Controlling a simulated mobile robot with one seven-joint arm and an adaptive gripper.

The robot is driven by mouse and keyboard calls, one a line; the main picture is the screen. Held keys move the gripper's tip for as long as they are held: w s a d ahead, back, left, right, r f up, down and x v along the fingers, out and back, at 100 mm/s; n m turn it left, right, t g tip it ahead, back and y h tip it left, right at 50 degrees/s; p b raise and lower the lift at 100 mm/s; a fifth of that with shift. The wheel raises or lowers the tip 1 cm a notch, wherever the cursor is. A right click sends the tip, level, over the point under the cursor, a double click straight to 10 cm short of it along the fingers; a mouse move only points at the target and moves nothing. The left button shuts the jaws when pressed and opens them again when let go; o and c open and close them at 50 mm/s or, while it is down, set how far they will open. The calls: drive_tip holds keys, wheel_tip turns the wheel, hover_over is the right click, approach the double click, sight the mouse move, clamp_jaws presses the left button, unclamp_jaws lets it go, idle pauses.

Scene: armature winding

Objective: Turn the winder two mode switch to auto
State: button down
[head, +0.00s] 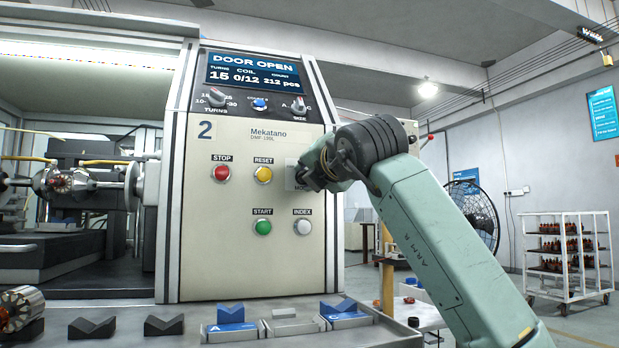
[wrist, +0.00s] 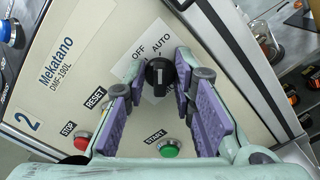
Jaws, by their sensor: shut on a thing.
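The mode switch (wrist: 160,76) is a black round knob on a pale label plate of the winder two panel. Its white mark runs upright in the wrist view and points toward the AUTO word, with OFF to the left of it. My gripper (wrist: 161,70) is shut on the knob, a purple-padded finger on each side. In the head view my gripper (head: 316,172) is against the panel (head: 255,205), right of the reset button, and hides the switch and most of its plate.
Close by are the red stop button (head: 221,173), yellow reset button (head: 263,174), green start button (head: 263,227) and white index button (head: 302,227). The display (head: 252,74) reads DOOR OPEN. A ledge with blue and dark V-blocks (head: 230,315) runs below the panel.

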idle(0.4)
drive_tip(key=c, duration=1.7)
unclamp_jaws()
drive_tip(key=v, duration=1.2)
